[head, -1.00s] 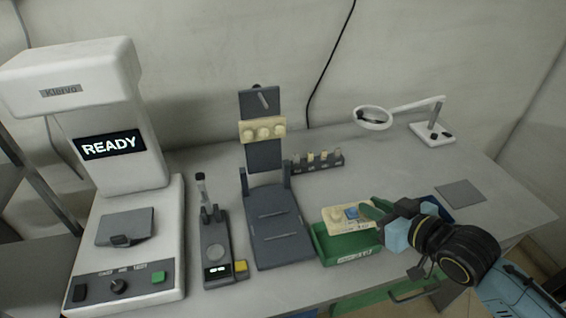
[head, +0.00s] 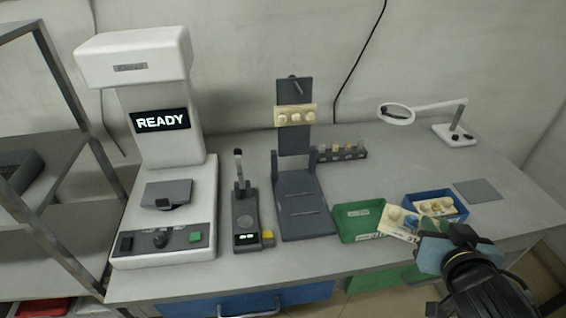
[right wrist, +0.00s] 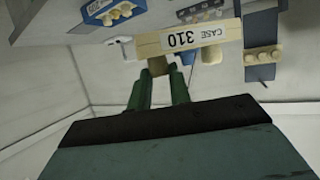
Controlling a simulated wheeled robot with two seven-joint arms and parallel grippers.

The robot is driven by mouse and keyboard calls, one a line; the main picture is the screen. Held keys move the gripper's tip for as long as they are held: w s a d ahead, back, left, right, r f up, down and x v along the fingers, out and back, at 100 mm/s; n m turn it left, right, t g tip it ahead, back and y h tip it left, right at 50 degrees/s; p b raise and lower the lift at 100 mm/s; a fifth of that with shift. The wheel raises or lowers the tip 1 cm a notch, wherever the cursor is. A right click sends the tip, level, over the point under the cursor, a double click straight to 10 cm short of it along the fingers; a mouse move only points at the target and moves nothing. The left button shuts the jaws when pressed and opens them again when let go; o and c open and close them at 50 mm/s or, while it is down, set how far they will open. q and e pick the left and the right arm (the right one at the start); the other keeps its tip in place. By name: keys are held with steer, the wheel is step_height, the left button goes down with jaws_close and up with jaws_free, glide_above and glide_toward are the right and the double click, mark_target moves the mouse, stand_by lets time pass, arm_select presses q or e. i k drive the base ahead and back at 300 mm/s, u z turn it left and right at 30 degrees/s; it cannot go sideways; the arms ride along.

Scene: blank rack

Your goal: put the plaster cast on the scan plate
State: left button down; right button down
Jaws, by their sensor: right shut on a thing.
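The held plaster cast (head: 398,222) is a cream block with a blue part on top. It also shows in the right wrist view (right wrist: 188,40), with a "CASE 310" label. My right gripper (head: 428,230) is shut on it and holds it at the right edge of the green tray; its green fingers (right wrist: 163,80) reach the block's underside. The scan plate (head: 167,193) is a tilted grey plate on the white scanner (head: 205,217), far to the left. It looks empty. The scanner's screen (head: 161,121) reads READY. My left gripper is not in view.
The green tray (head: 350,234) looks empty. A blue tray (head: 463,208) holds another cast (head: 436,206). A grey stand (head: 300,222) with a cream cast (head: 295,115) and a small device (head: 246,220) stand between trays and scanner. A magnifier lamp (head: 455,135) stands at back right.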

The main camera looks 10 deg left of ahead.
mark_target(166, 190)
steer(key=u, duration=0.05)
steer(key=k, duration=0.2)
steer(key=z, duration=2.25)
steer(key=k, duration=1.8)
steer(key=u, duration=2.1)
steer(key=i, duration=1.05)
